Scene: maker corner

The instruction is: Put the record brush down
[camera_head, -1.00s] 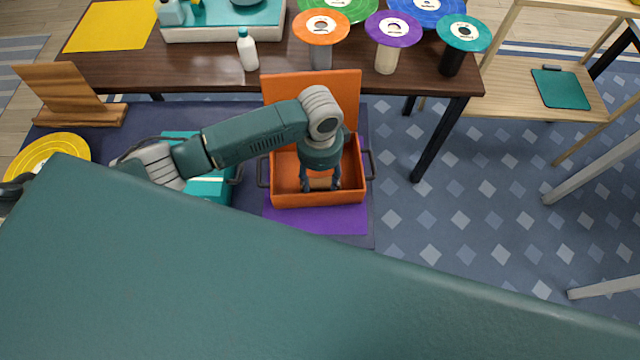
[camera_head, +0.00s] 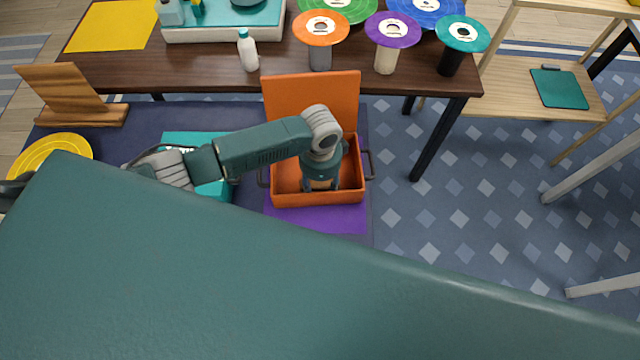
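My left gripper (camera_head: 320,186) points down inside an open orange case (camera_head: 318,200). Its fingers stand on both sides of a small light-brown block, the record brush (camera_head: 321,184), and seem to touch it. The brush is low in the case, near its front wall. The hand hides part of the brush and of the case floor, and I cannot tell whether the brush touches the floor. The case's lid (camera_head: 311,97) stands up at the back. My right gripper is not in view.
The case stands on a purple mat (camera_head: 318,220). A teal box (camera_head: 215,189) lies left of it under my forearm, with a yellow record (camera_head: 50,153) and a wooden stand (camera_head: 70,95) farther left. Behind, a dark table (camera_head: 200,72) holds a white bottle (camera_head: 247,50) and records on posts.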

